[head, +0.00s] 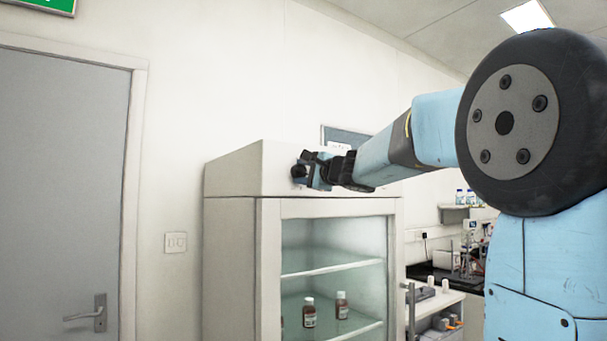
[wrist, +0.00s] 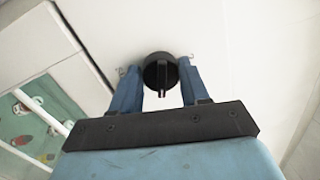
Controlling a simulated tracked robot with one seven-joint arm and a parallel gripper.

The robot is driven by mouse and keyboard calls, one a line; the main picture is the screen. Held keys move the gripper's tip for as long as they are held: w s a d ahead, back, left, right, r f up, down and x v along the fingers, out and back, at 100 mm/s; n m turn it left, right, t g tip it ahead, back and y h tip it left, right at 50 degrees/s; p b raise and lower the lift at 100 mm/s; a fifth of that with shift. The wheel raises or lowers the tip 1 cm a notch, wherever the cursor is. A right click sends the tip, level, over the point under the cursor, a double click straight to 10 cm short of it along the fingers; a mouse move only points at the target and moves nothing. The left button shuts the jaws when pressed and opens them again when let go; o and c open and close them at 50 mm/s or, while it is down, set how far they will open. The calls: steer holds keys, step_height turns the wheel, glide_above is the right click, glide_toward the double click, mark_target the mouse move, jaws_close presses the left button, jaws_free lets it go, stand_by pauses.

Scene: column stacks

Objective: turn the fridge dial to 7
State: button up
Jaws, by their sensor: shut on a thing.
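The fridge (head: 229,250) is a white cabinet with a glass front, standing in the middle of the head view. Its dial (wrist: 160,74) is a round black knob with a raised ridge, on the white upper panel (wrist: 225,35). My gripper (wrist: 159,80) has its two blue fingers on either side of the dial and is shut on it. In the head view my gripper (head: 300,170) reaches the upper front panel and mostly hides the dial.
Brown bottles (head: 309,312) stand on a shelf behind the fridge glass. A grey door (head: 60,190) is at the left, with a wall switch (head: 175,243) beside it. A bench with lab items (head: 440,300) is right of the fridge.

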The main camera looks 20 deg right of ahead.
steer(key=shift+d+f+m, duration=0.2)
steer(key=shift+f+m, duration=0.05)
steer(key=shift+m, duration=0.65)
steer(key=shift+h, duration=0.4)
steer(key=o, duration=0.8)
steer(key=shift+o, duration=1.2)
steer(key=shift+a+r, duration=0.1)
steer(key=v, duration=1.3)
steer(key=shift+s+d+f, duration=0.25)
steer(key=shift+s, duration=0.05)
